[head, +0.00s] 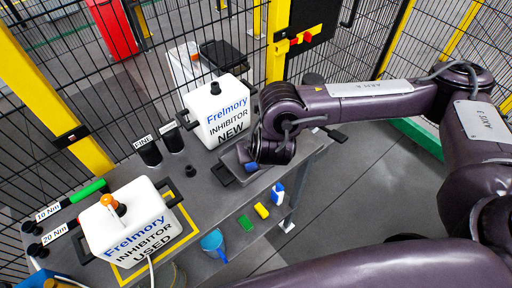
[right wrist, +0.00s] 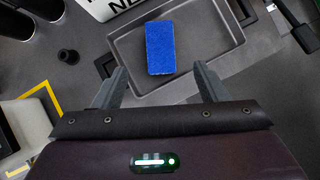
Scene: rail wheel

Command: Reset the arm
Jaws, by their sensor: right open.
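My right arm comes in from the right in the head view, and its wrist end hangs over a dark tray (head: 229,159) on the workbench. In the right wrist view my right gripper (right wrist: 160,84) is open, its two fingers apart and empty. A blue sponge-like block (right wrist: 160,47) lies in the tray (right wrist: 216,50), ahead of and between the fingertips. In the head view the block (head: 251,168) is partly hidden by the wrist. My left gripper is in neither view.
A white NEW inhibitor container (head: 217,112) stands just behind the tray. A USED container (head: 128,219) stands at the front left. A lower shelf holds a white-and-blue bottle (head: 277,193), a yellow block (head: 262,211) and a blue jug (head: 214,244). Wire fencing runs behind the bench.

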